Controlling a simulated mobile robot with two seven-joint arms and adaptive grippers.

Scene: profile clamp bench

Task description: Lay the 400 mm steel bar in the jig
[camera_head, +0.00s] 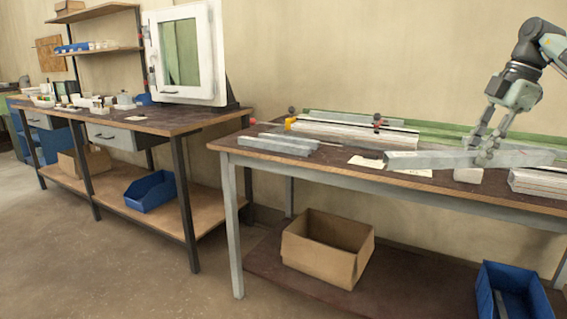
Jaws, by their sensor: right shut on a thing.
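My right gripper (487,155) comes down from the upper right and is shut on a grey steel bar (430,160). The bar lies roughly level along the front of the right-hand bench, and I cannot tell whether it touches the bench top. A long pale profile with red and black knobs, which looks like the jig (350,131), lies farther back on the same bench. A yellow piece sits at its left end. Shorter grey bars (278,145) lie at the bench's left end. My left gripper is not in view.
A small light block (468,175) stands below the held bar. Stacked profiles (538,183) lie at the right. White paper (367,162) lies on the bench top. A cardboard box (327,247) and a blue bin (513,290) are below. Another bench stands left.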

